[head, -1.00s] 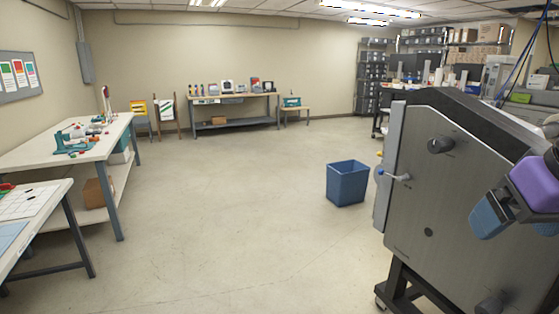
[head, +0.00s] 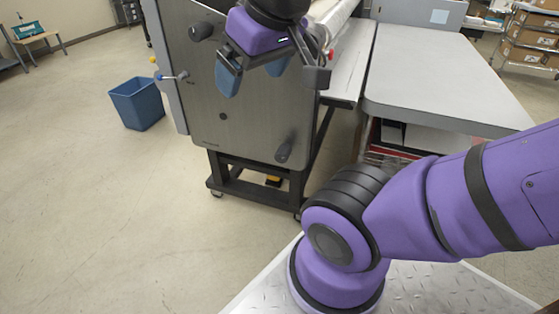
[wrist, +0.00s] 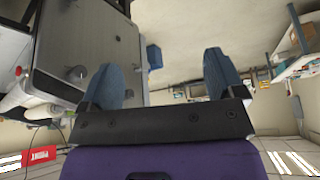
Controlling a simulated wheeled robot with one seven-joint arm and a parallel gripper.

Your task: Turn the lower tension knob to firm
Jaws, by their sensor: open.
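The lower tension knob (head: 284,150) is a dark knob low on the right of the machine's grey side panel (head: 215,110). The upper knob (head: 201,31) is dark and round, near the panel's top left. My gripper (head: 253,75) is open and empty, with blue finger pads, and appears in front of the panel's upper part. In the head view it is above the lower knob and clear of it. In the wrist view the open fingers (wrist: 163,65) have nothing between them. A dark knob (wrist: 77,73) shows left of them; I cannot tell which one. The lower knob's markings are unreadable.
A blue-tipped lever (head: 175,77) sticks out at the panel's left edge. A blue bin (head: 137,103) stands on the floor to its left. The machine rests on a black wheeled stand (head: 245,188). A grey table (head: 430,80) stands to the right.

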